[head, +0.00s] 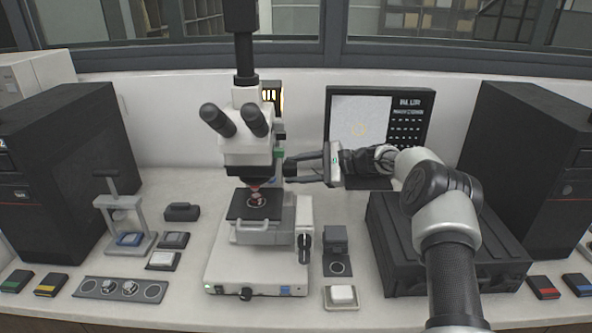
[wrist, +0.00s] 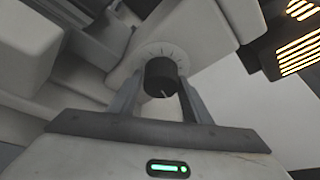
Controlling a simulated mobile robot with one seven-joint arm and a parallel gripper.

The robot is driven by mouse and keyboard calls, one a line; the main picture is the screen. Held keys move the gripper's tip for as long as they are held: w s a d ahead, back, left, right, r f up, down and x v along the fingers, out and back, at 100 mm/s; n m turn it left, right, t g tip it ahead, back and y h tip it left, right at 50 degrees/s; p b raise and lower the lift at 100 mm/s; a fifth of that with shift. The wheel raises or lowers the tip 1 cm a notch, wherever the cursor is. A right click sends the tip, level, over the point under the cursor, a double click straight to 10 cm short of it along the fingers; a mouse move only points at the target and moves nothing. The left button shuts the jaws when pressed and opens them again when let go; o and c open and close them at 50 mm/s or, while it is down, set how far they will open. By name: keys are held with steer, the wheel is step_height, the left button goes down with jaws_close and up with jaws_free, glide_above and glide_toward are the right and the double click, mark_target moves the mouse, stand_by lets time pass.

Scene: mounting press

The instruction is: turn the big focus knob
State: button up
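In the wrist view, a black round knob (wrist: 161,76) with a white index line sits in front of a pale graduated dial on the microscope's side. My gripper (wrist: 160,92) has one finger on each side of this knob. The fingers stand apart, and narrow gaps seem to show beside the knob. In the head view, my gripper (head: 288,169) points left at the right side of the microscope (head: 248,143), below its eyepieces. The knob between the fingers is not clear there. A separate dark knob (head: 304,243) shows lower on the microscope's right side.
A monitor (head: 378,115) stands behind my arm. A black case (head: 445,255) lies right of the microscope, with a small dark block (head: 335,240) between them. A small press (head: 122,215) stands at left. Dark cabinets flank the bench.

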steer(key=c, duration=0.6)
steer(key=shift+f+b, duration=0.1)
steer(key=shift+b, duration=0.4)
steer(key=shift+f+n+b, duration=0.1)
steer(key=shift+n+b, duration=0.2)
steer(key=shift+b, duration=0.2)
steer(key=n+b, duration=0.1)
steer(key=b, duration=0.1)
steer(key=t+b, duration=0.1)
steer(key=b, duration=0.2)
steer(key=shift+f+n+y, duration=0.2)
steer(key=shift+n+y, duration=0.1)
steer(key=shift+n, duration=0.1)
steer(key=n+t+b, duration=0.1)
steer(key=b, duration=0.3)
steer(key=shift+r+y, duration=0.2)
steer(key=shift+y, duration=0.1)
steer(key=shift+n, duration=0.4)
steer(key=shift+r+b, duration=0.2)
steer(key=shift+b, duration=0.15)
